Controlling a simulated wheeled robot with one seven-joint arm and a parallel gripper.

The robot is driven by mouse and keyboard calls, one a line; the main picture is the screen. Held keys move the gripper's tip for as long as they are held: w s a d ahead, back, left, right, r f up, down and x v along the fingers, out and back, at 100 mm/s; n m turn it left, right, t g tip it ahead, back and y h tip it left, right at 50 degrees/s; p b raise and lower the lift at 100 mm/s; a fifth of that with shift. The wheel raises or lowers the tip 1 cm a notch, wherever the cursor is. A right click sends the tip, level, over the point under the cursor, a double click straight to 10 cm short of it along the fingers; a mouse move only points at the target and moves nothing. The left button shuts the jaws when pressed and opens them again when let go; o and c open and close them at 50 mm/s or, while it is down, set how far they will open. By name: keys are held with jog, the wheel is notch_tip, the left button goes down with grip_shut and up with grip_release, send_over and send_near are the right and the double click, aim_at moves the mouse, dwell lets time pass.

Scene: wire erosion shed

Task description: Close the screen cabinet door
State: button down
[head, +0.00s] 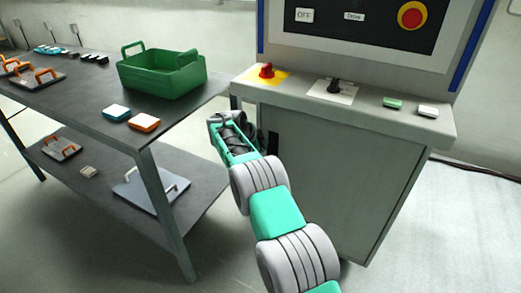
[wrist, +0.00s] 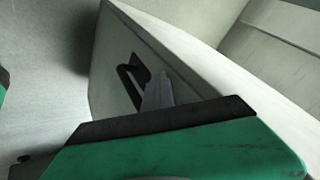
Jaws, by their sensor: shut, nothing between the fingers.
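The screen cabinet (head: 345,120) stands on the right, with a sloping control panel above a ledge. Its grey door (head: 340,185) is on the front below the ledge, with a dark handle (head: 273,141) near its left edge. In the wrist view the door (wrist: 115,65) runs at a slant, with the black handle (wrist: 134,78) on it. I cannot tell exactly how far the door stands from its frame. My gripper (wrist: 160,92) is shut and empty, its grey fingers beside the handle; contact is unclear. In the head view my arm hides the fingertips.
A dark table (head: 75,85) stands left of the cabinet, close to my arm. It holds a green crate (head: 160,80), small blocks and orange-handled plates. Its lower shelf (head: 110,165) holds more plates. The floor right of the cabinet is mostly clear, with a cable along the back.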

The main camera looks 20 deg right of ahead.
jog(key=shift+w+d+r, duration=0.45)
jog(key=shift+d+r, duration=0.1)
jog(key=shift+d, duration=0.15)
jog(key=s+a+r, duration=0.4)
jog(key=a+r, duration=0.3)
jog(key=a, duration=0.3)
jog(key=shift+a+p, duration=0.15)
jog(key=shift+p, duration=0.25)
